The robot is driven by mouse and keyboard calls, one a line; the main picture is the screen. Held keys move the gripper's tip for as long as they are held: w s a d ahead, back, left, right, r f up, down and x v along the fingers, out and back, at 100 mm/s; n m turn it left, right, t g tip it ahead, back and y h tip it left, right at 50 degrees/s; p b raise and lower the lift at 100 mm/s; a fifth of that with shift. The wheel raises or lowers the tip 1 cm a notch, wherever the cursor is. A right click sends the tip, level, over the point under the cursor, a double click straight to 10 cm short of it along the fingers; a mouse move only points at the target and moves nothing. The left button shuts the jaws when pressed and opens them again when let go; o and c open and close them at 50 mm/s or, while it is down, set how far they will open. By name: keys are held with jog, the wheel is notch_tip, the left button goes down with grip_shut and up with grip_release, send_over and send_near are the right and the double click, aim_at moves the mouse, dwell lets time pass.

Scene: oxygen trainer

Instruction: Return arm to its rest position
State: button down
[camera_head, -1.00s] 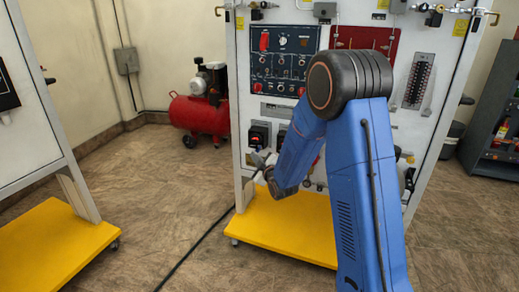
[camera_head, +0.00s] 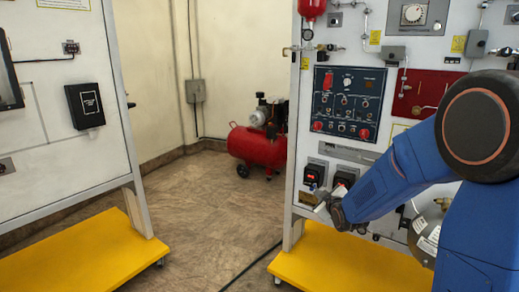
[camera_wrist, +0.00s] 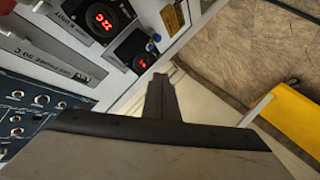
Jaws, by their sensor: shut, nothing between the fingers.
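My blue arm reaches in from the right in the head view, bent at a dark round elbow. My gripper (camera_head: 318,206) is at its end, in front of the lower left part of the white trainer panel (camera_head: 345,222). In the wrist view my gripper (camera_wrist: 160,85) shows as dark narrow fingers, shut together with nothing between them. The panel's red-lit displays (camera_wrist: 103,18) are just beyond the fingertips. I cannot tell the exact gap between gripper and panel. My arm hides the panel's lower right part.
The trainer stands on a yellow base (camera_head: 340,265). Another white panel (camera_head: 70,150) on a yellow base (camera_head: 85,255) stands at left. A red compressor (camera_head: 258,146) is by the back wall. Brown floor (camera_head: 215,205) is open between the stands, with a dark cable on it.

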jog(key=s+d+r+m+g, duration=0.1)
jog(key=s+m+g, duration=0.2)
jog(key=s, duration=1.2)
jog(key=s+d+r+m+g+h, duration=0.1)
jog(key=s+d+m+g, duration=0.1)
jog(key=s, duration=1.4)
jog(key=s+d+r+m+g, duration=0.1)
jog(key=s+m+g, duration=0.3)
jog(key=s, duration=1.2)
jog(key=shift+s+d+r+g+h, duration=0.25)
jog(key=shift+d+r+g+h, duration=0.05)
jog(key=shift+r, duration=0.15)
